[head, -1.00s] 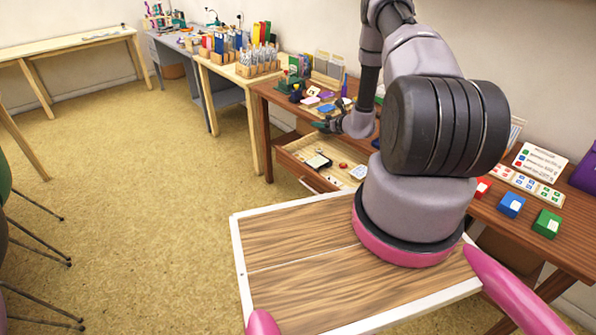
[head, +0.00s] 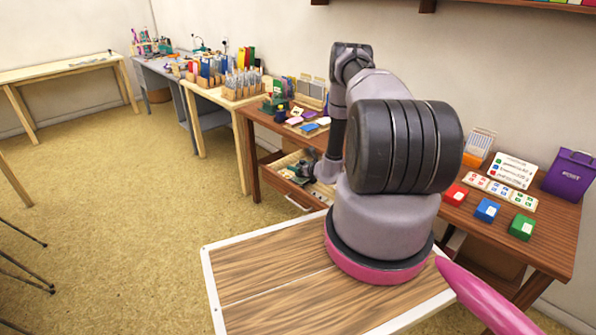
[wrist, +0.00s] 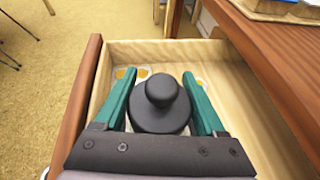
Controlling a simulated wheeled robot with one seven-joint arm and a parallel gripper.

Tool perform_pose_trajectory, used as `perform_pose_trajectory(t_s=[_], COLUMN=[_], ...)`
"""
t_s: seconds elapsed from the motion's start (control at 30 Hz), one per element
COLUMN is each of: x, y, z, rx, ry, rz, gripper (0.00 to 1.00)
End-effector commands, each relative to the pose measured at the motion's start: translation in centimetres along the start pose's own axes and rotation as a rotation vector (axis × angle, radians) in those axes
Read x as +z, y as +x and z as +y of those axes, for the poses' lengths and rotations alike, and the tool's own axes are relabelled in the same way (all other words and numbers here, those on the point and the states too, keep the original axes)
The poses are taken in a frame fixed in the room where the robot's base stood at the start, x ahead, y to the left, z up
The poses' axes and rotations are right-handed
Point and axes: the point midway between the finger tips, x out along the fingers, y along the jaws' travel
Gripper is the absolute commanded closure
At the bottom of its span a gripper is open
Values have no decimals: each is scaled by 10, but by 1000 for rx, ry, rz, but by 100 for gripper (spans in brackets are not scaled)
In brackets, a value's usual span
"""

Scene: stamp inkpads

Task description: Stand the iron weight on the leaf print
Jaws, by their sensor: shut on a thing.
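The iron weight (wrist: 160,115) is a black, round, stepped piece with a ball knob on top. It shows large and upright in the wrist view. My gripper (wrist: 165,76) has its two green fingers on either side of the weight, shut on it. The weight is over the open wooden drawer (wrist: 237,97); I cannot tell if it touches the floor. Pale round papers with orange marks (wrist: 129,74) lie partly hidden beneath it. I cannot make out a leaf print on them. In the head view my gripper (head: 302,171) is small, at the drawer.
The drawer juts from the brown desk (head: 470,222). Red (head: 455,194), blue (head: 487,209) and green (head: 522,227) pads stand on the desk, with a purple bag (head: 568,175) behind. The drawer's right side has bare floor in the wrist view.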

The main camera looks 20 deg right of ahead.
Motion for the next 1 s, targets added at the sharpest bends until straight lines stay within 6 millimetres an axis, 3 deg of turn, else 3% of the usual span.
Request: perform_pose_trajectory(t_s=[0.13,0.5,0.53,0.6,0.87,1.0], x=[-14,-18,-19,-19,-17,-17], y=[7,8,8,8,7,-7], z=[-1,-1,0,0,0,-1], rx=[-1,0,0,0,0,-1], ry=[0,0,0,0,-1,0], rz=[-3,-3,0,0,0,1], gripper=[100,100,20,0,0,0])
